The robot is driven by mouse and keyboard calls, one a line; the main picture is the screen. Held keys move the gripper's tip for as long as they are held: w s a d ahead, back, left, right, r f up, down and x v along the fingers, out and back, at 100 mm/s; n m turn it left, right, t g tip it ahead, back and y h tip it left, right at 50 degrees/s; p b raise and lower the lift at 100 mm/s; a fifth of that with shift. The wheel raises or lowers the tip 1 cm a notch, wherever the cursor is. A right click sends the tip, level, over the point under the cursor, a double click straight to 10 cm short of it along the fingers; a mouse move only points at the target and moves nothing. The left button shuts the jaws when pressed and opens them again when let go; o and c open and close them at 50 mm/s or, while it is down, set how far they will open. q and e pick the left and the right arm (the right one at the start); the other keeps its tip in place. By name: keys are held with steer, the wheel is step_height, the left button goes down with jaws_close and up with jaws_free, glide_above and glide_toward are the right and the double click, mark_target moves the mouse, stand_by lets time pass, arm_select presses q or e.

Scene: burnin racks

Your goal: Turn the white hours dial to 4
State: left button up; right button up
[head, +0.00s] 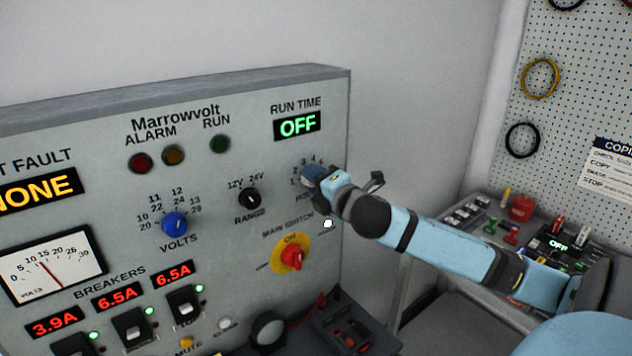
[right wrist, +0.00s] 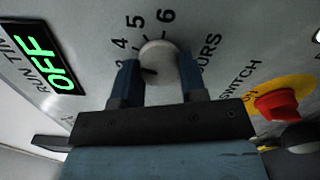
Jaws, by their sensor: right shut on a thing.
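The white hours dial (right wrist: 160,62) is on the panel below the RUN TIME display. My right gripper (right wrist: 158,80) is shut on the dial, one blue finger on each side. In the head view my right gripper (head: 312,178) hides the dial. The RUN TIME display (head: 297,125) reads OFF. My left gripper is not in view.
The black range knob (head: 248,198) is left of my right gripper, and the red main switch (head: 292,257) on its yellow plate is below. The blue volts knob (head: 174,224) is farther left. A bench with small coloured parts (head: 522,208) stands at right.

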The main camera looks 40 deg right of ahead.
steer(key=o, duration=0.9)
steer(key=shift+s, duration=0.1)
steer(key=s+p, duration=0.1)
steer(key=s, duration=0.3)
steer(key=s+a, duration=0.1)
steer(key=s, duration=0.4)
steer(key=s+p, duration=0.1)
steer(key=s, duration=0.3)
steer(key=shift+s+a+r+p, duration=0.1)
steer(key=shift+s+a+p, duration=0.15)
steer(key=shift+s+p, duration=0.05)
